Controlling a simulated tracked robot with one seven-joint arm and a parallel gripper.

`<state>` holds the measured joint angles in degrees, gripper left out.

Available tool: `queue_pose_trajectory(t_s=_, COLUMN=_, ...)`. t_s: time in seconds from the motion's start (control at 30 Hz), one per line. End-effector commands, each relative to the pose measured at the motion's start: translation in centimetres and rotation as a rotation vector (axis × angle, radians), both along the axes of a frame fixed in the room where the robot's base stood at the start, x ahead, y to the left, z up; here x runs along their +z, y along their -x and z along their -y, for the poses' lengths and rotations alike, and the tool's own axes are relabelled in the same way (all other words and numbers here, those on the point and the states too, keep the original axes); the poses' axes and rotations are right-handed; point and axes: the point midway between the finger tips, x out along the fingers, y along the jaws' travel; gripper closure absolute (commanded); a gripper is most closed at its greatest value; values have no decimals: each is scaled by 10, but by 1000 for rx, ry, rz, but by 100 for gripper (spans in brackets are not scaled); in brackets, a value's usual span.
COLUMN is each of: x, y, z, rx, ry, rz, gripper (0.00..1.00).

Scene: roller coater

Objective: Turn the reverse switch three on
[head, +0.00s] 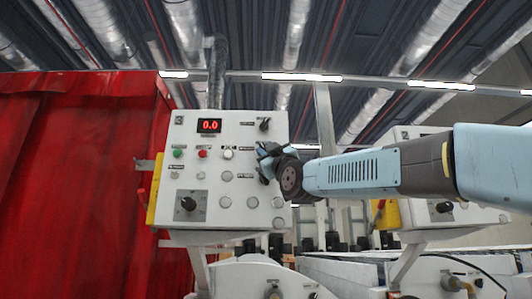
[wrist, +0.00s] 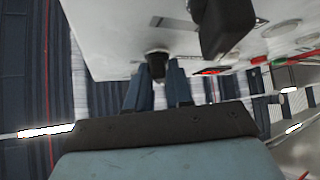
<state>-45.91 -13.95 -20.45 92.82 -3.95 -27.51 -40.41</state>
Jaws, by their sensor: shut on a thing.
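A white control panel (head: 230,165) marked 3 stands in the middle of the head view. My gripper (head: 266,160) is at its right edge, just below a black rotary switch (head: 264,124) in the top right corner. In the wrist view, my gripper's blue fingers (wrist: 158,80) stand on both sides of a small black switch knob (wrist: 156,63) on the panel and are shut on it. My gripper mostly hides this knob in the head view. The switch labels are too small to read, and I cannot tell the knob's angle.
The panel's red display (head: 209,125) reads 0.0. Green (head: 178,153) and red (head: 202,153) buttons are at left, and a black selector (head: 188,203) is below. A red curtain (head: 75,170) hangs left. A second panel (head: 470,213) stands right, behind my arm.

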Motion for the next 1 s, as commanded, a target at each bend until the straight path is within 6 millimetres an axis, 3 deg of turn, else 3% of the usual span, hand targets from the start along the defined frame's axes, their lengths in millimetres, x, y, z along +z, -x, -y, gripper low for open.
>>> queue_pose_trajectory(t_s=0.57, x=-1, y=0, z=-1, rx=-1, ry=-61, rz=2, gripper=100)
queue_pose_trajectory(t_s=1.0, x=-2, y=-1, z=-5, rx=-1, ry=-334, rz=11, gripper=100)
